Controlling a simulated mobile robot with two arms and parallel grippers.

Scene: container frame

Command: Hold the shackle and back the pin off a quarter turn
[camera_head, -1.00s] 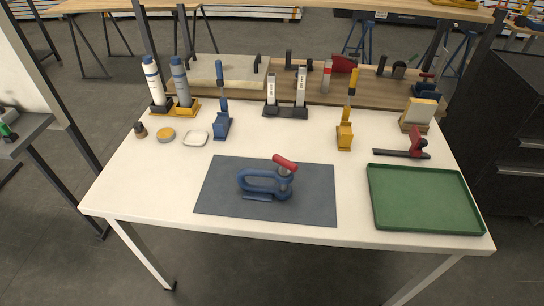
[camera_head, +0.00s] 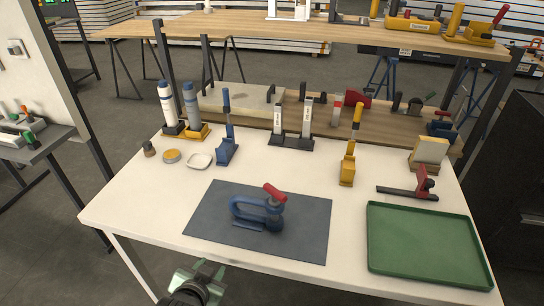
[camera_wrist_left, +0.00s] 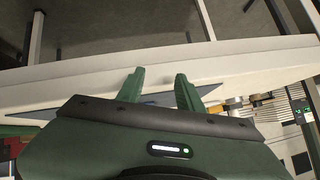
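The blue shackle (camera_head: 243,208) lies on the dark grey mat (camera_head: 310,222) near the middle front of the white table. Its pin has a red handle (camera_head: 274,193) at the upper right end of the shackle, tilted. My left gripper (camera_head: 209,273) is low in the head view, in front of the table's front edge and apart from the shackle. In the left wrist view its two green fingers (camera_wrist_left: 158,82) stand apart with nothing visible between them. The shackle cannot be made out in the wrist view. My right gripper is not in view.
A green tray (camera_head: 376,265) lies right of the mat. A red-and-black clamp (camera_head: 423,187), a yellow-handled tool (camera_head: 348,167), a blue-handled tool (camera_head: 227,145) and small dishes (camera_head: 199,161) stand behind. White table space (camera_head: 150,200) left of the mat is clear.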

